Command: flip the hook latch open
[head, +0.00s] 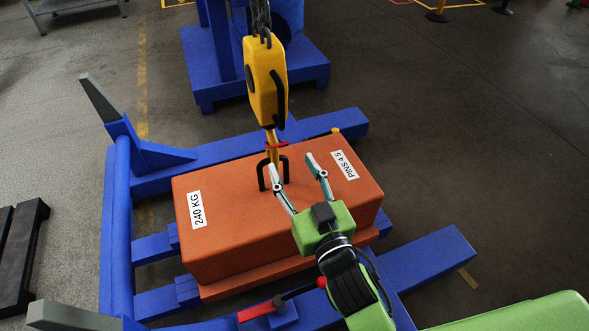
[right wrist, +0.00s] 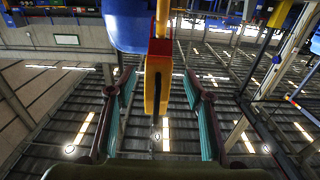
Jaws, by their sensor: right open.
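The yellow hook block (head: 266,80) hangs on a chain above the orange counterweight (head: 230,240). Its hook (head: 271,138) reaches down to the black lifting handle (head: 262,178) on the counterweight's top. A small red latch piece (head: 277,145) crosses the hook; I cannot tell its exact position. My right gripper (head: 295,166) is open and empty above the counterweight, just right of the handle, with its left fingertip close to it in the picture. The right wrist view shows the yellow block (right wrist: 158,88) between the spread fingers, apart from both. My left gripper is not in view.
A blue frame (head: 118,210) with upright posts surrounds the counterweight. A red-handled lever (head: 262,310) is at its front. A blue stand (head: 295,62) is behind, and a dark pallet (head: 20,255) lies at the left. The floor at the right is mostly clear.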

